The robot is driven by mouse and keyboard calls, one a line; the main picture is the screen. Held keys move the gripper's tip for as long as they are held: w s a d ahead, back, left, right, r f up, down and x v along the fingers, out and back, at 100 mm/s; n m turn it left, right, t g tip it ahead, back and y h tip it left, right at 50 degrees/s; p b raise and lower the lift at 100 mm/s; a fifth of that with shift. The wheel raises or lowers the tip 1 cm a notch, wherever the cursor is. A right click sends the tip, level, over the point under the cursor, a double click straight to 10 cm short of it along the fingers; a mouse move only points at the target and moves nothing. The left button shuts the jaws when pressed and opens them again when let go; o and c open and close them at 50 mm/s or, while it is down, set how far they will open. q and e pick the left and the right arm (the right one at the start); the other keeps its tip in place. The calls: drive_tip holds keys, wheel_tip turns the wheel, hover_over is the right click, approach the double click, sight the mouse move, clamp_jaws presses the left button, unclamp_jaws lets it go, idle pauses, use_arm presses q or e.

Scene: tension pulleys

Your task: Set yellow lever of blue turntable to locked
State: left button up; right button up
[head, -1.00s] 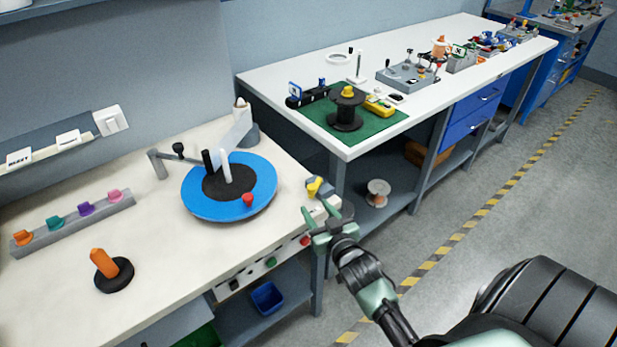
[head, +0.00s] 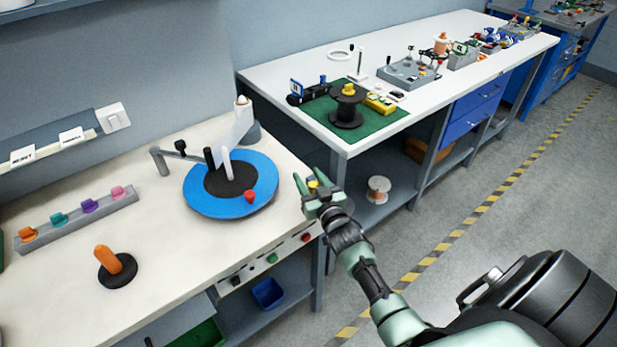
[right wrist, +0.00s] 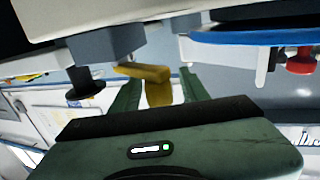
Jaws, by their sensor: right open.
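The blue turntable (head: 265,185) with a black centre lies on the near bench. The yellow lever (head: 312,184) is at the bench's right front corner, mostly hidden by my right gripper (head: 311,181) in the head view. In the right wrist view the yellow lever (right wrist: 158,92) shows between the two open green fingers, below a grey block (right wrist: 104,48). The fingers appear apart from it; contact cannot be told. The turntable's blue rim (right wrist: 260,38) shows at upper right there. My left gripper is not in view.
A red knob (head: 250,196) sits on the turntable's rim. A grey bent arm with a black knob (head: 180,146) stands behind it. An orange handle (head: 107,259) stands at the bench's front left. The second bench with a green mat (head: 384,124) is behind my right gripper.

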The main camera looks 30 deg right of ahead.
clamp_jaws()
idle(1.4)
